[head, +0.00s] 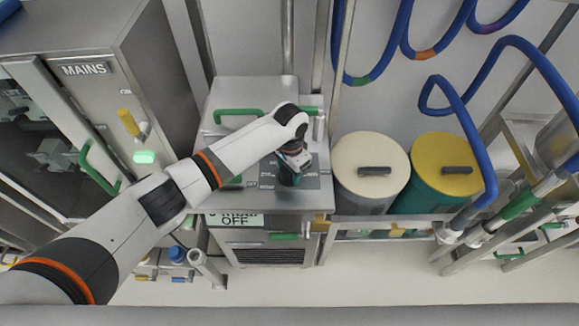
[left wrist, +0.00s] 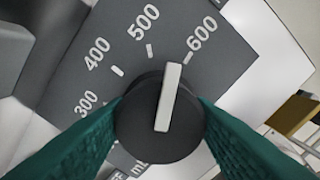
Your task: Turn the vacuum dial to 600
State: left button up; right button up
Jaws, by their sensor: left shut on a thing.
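The vacuum dial (left wrist: 150,140) is a round black knob with a raised white pointer bar, set on a dark grey scale plate (left wrist: 190,20). In the left wrist view the pointer lies between the 500 and 600 marks, a little nearer to 600. My left gripper (left wrist: 160,125) has its green fingers on both sides of the knob and is shut on it. In the head view my left gripper (head: 290,177) points down onto the panel of the steel cabinet and hides most of the dial. My right gripper is not in view.
The steel cabinet (head: 235,95) has green handles and a sign ending in OFF below. A MAINS cabinet (head: 115,100) stands left. A cream-lidded drum (head: 360,155) and a yellow-lidded drum (head: 440,150) stand right, with blue hoses (head: 465,115) and pipes beyond.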

pick_arm(q)
jog(key=shift+m, duration=1.9)
jog(key=o, duration=1)
jog(key=shift+r, duration=0.1)
notch_tip(320, 180, up, 12)
jog(key=shift+f+b, duration=0.1)
jog(key=shift+b, duration=0.4)
